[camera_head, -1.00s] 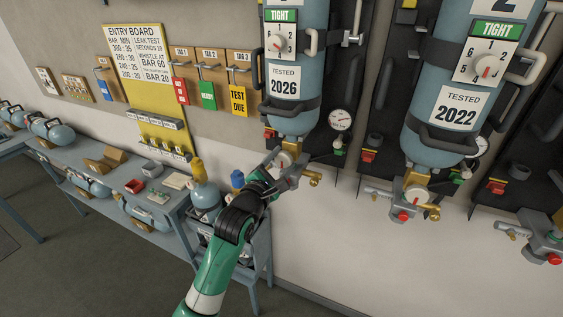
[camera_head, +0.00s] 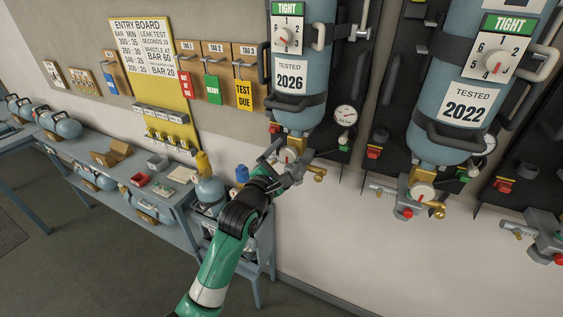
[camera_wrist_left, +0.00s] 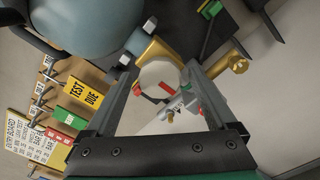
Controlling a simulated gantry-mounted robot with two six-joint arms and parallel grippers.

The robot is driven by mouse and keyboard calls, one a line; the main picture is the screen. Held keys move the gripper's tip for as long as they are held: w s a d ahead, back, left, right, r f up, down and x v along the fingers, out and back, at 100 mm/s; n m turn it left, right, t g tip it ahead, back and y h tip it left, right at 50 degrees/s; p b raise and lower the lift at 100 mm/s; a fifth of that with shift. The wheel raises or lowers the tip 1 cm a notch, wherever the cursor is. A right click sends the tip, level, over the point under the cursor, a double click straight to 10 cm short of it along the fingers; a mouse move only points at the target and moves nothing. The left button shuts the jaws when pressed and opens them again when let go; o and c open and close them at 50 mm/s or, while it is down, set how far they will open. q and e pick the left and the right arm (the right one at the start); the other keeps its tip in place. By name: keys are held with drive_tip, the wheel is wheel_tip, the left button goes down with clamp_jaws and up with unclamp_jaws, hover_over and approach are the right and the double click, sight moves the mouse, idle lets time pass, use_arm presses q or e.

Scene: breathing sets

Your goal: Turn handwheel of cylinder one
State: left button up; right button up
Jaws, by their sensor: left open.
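Cylinder one (camera_head: 297,120), the blue one marked TESTED 2026, hangs upright on the wall with its brass valve at the bottom. Its handwheel (camera_head: 288,156) is a pale disc below the bottle. In the left wrist view the handwheel (camera_wrist_left: 158,84) faces me and bears a red mark. My left gripper (camera_head: 286,166) is at this handwheel, with its open fingers on either side of it. I cannot tell whether they touch it. In the head view the gripper hides part of the wheel. My right gripper is not in view.
A second cylinder (camera_head: 440,135), marked TESTED 2022, hangs to the right with its own handwheel (camera_head: 421,193). A pressure gauge (camera_head: 346,115) sits beside cylinder one. A blue bench (camera_head: 180,196) with several bottles stands at the lower left. Tags hang on the board behind.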

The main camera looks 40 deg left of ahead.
use_arm(q)
drive_tip(key=v, duration=1.1)
drive_tip(key=shift+s+p, duration=0.25)
drive_tip(key=shift+p, duration=0.2)
drive_tip(key=shift+r, duration=0.1)
